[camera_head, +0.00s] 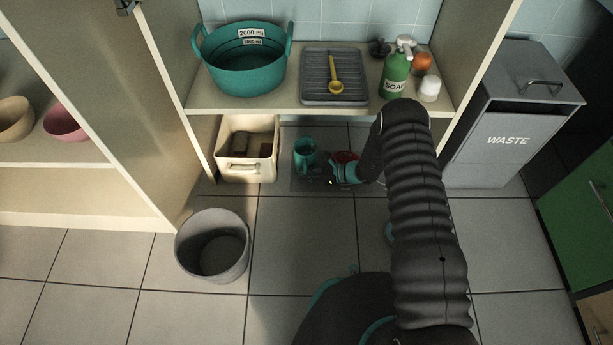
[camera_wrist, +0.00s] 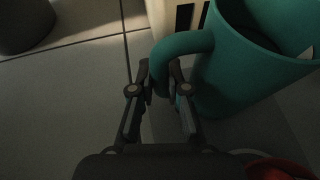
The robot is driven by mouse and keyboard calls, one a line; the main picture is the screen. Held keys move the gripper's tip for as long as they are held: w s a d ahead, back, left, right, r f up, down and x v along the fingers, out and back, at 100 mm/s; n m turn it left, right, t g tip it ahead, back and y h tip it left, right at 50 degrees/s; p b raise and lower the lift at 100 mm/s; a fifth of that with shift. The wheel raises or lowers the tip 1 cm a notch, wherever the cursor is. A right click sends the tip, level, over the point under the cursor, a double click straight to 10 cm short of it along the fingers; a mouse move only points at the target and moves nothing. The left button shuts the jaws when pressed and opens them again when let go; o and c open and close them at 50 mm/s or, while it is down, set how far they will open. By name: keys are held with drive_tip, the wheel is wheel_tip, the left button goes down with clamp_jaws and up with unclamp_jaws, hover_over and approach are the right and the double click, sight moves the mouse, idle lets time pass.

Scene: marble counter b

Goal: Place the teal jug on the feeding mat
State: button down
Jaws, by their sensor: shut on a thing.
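The teal jug (camera_head: 304,150) appears upright over the left part of the dark grey feeding mat (camera_head: 298,186), under the shelf. I cannot tell whether its base touches the mat. My gripper (camera_head: 328,178) is low beside the jug, on its right. In the wrist view the jug (camera_wrist: 235,75) fills the upper right, and its handle (camera_wrist: 180,46) curves down between the fingers of my gripper (camera_wrist: 160,85). The fingers are shut on the handle. The jug's lower part is partly hidden in the wrist view.
A red bowl (camera_head: 346,157) is just right of the jug, partly behind my gripper. A cream bin (camera_head: 246,165) stands close on the left. A grey bin (camera_head: 212,246) stands on the open floor. The shelf (camera_head: 300,103) overhangs, holding a teal tub (camera_head: 240,70) and soap bottle (camera_head: 395,75).

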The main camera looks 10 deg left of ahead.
drive_tip(key=shift+f, duration=0.35)
drive_tip(key=c, duration=1.2)
unclamp_jaws()
drive_tip(key=shift+o, duration=0.2)
drive_tip(key=shift+r, duration=0.2)
drive_tip(key=v, duration=1.2)
drive_tip(key=shift+p, duration=0.4)
